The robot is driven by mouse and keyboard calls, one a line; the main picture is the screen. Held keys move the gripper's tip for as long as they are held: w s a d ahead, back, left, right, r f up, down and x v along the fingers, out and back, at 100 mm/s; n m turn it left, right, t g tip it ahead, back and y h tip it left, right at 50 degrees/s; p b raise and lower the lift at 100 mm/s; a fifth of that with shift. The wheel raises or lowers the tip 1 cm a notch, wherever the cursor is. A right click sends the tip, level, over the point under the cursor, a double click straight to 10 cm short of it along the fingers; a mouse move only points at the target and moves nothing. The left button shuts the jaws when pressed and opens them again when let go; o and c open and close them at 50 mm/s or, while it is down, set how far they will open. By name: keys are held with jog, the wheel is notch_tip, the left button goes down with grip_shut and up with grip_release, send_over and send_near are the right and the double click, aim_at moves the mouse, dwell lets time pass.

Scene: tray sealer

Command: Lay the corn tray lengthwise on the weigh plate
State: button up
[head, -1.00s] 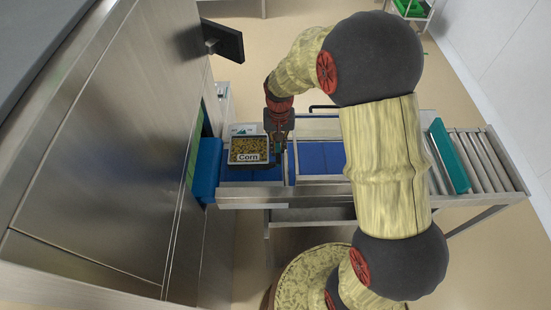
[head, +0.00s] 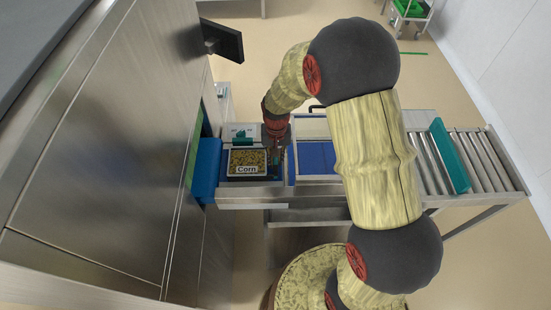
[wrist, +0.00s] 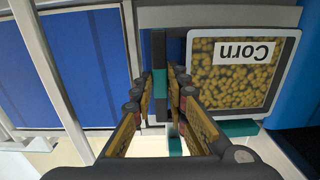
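The corn tray (head: 247,162) is a pale-rimmed tray of yellow kernels with a white "Corn" label. It lies flat on a grey plate (head: 262,183) beside the blue sealer entrance; I take this plate as the weigh plate. In the wrist view the tray (wrist: 238,85) is right of my gripper (wrist: 161,77), its label upside down. My gripper is parted by a narrow gap, with a dark teal strip (wrist: 159,62) showing between its fingertips. The right fingertip is close to the tray's rim; whether they touch cannot be told. No rim shows between the fingers.
Teal strips (wrist: 240,128) border the tray on two sides. A blue belt (head: 316,157) adjoins the plate on the right, then a roller conveyor (head: 490,160) with a teal bar (head: 449,156). The steel sealer (head: 95,150) stands close on the left, with a dark screen (head: 223,40) above.

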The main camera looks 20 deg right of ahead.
jog(key=o, duration=0.4)
notch_tip(320, 180, up, 12)
jog(key=r, duration=0.1)
jog(key=s+r+n+t, duration=0.25)
jog(key=s+r, duration=0.65)
jog(key=r, duration=0.5)
jog(key=s+r+t, duration=0.1)
jog(key=s, duration=0.3)
jog(key=s+r+t, duration=0.1)
jog(key=s+r, duration=0.1)
jog(key=s, duration=0.2)
jog(key=s+r+n+t, duration=0.1)
jog(key=s+r, duration=0.1)
jog(key=s, duration=0.3)
jog(key=shift+r+p, duration=0.25)
jog(key=shift+p, duration=0.15)
jog(key=shift+f, duration=0.1)
notch_tip(320, 180, down, 11)
jog(key=b, duration=1.1)
